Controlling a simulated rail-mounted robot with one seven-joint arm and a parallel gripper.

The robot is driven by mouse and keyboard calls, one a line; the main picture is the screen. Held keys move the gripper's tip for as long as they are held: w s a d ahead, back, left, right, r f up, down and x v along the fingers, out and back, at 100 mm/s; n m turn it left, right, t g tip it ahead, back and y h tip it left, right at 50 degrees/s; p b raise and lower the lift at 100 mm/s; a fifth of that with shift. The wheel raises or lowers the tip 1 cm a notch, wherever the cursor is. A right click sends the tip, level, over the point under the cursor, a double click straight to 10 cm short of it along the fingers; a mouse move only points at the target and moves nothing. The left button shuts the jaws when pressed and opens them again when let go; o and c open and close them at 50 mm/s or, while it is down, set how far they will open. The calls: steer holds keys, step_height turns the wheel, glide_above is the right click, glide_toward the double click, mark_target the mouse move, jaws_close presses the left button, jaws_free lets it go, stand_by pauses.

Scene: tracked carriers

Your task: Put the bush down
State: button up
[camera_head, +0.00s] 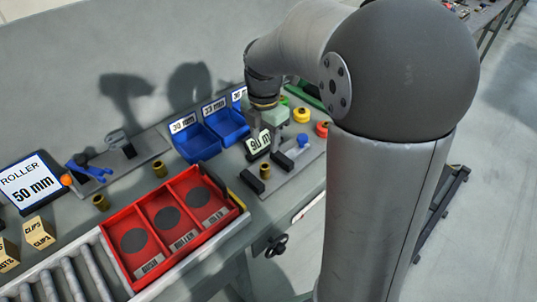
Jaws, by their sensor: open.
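The red tray (222,184) has three compartments with dark round spots; one label seems to read BUSH.
Blue bins (197,145) with size signs stand behind the tray. A fixture with a blue clamp (88,171) and a tablet reading ROLLER 50 mm (32,186) are left. Yellow (301,115) and red (322,129) round pieces lie right. Conveyor rollers (65,283) run at the front left.

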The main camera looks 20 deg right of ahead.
steer(key=s+f+m, duration=0.2)
steer(key=s+m, duration=1.8)
steer(key=m, duration=0.3)
steer(key=shift+s+a+f+m, duration=0.2)
steer(key=shift+a+f+m, duration=0.1)
steer(key=shift+m, duration=0.1)
